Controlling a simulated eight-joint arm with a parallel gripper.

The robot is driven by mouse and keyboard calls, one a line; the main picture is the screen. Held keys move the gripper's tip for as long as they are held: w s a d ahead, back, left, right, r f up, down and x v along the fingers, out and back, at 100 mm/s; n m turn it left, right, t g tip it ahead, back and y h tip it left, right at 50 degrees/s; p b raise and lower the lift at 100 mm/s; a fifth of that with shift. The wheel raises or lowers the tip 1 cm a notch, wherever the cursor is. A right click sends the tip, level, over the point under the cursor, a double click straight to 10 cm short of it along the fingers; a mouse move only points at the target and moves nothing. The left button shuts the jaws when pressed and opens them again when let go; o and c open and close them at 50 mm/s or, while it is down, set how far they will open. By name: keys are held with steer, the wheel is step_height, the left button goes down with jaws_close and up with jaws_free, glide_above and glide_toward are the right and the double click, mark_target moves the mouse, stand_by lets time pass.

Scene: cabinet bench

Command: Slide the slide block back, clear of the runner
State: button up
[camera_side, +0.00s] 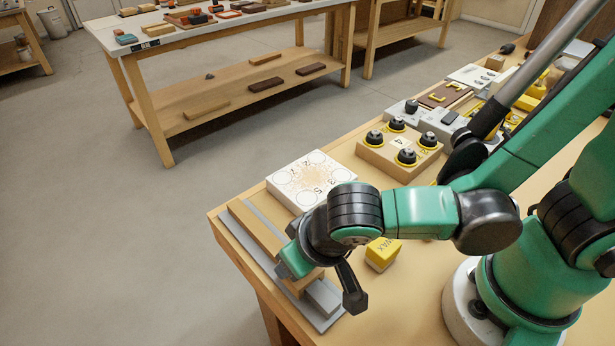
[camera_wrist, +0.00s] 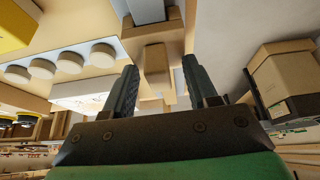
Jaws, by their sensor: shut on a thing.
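The slide block (camera_wrist: 152,38) is a light wooden block with a narrower upright part between my fingers in the wrist view. In the side view the slide block (camera_side: 305,281) shows only partly under my gripper (camera_side: 292,268). My gripper in the wrist view (camera_wrist: 160,68) is shut on the slide block, one dark finger on each side. A grey bar (camera_side: 323,296) lies at the near side of the block, and a wooden strip (camera_side: 254,231) lies beyond it, both on a grey plate (camera_side: 331,319). My wrist hides where block and strip meet.
A white numbered board (camera_side: 312,178) lies close behind the plate. A yellow block marked WAX (camera_side: 382,254) stands to its right. A wooden block with black knobs (camera_side: 401,155) sits farther back. The bench's left edge is close to the plate.

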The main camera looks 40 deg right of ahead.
mark_target(315, 287)
steer(key=shift+s+f, duration=0.2)
steer(key=shift+s, duration=2)
steer(key=o, duration=0.6)
steer(key=shift+w+r, duration=0.1)
steer(key=shift+r, duration=5.45)
steer(key=w+d, duration=0.2)
steer(key=d, duration=0.3)
steer(key=w+d+t, duration=0.1)
steer(key=w+d, duration=0.2)
steer(key=d, duration=0.2)
steer(key=w+d+f+t, duration=0.1)
steer(key=w+d, duration=0.2)
steer(key=d, duration=0.3)
